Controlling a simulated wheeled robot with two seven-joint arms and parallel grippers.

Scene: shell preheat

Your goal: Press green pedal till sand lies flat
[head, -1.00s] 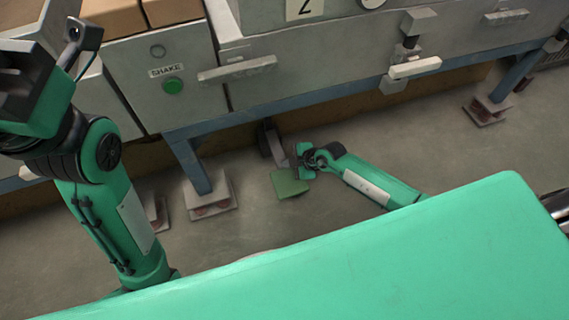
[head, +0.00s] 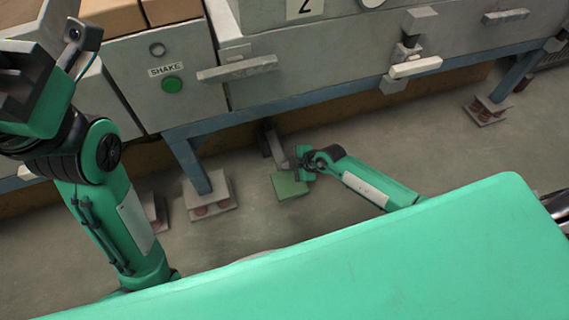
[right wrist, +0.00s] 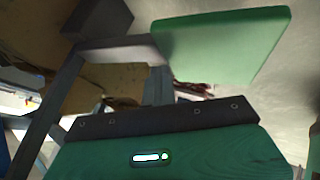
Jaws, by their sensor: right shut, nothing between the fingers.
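The green pedal (head: 290,187) is a flat square plate on a grey lever (head: 274,148), low at the floor under the machine. My right gripper (head: 301,164) is shut and empty, at the pedal's upper right edge; I cannot tell whether it touches. In the right wrist view the pedal plate (right wrist: 228,42) fills the upper right, beyond the gripper body. My left gripper (head: 22,88) is at the left edge of the head view, far from the pedal; its fingers cannot be made out. No sand is in view.
The grey machine has a SHAKE panel with a green button (head: 173,84), a shelf handle (head: 237,69) and a pale handle (head: 415,67). Its blue leg (head: 190,165) stands on a foot pad (head: 210,196) left of the pedal. Floor right of my right arm is open.

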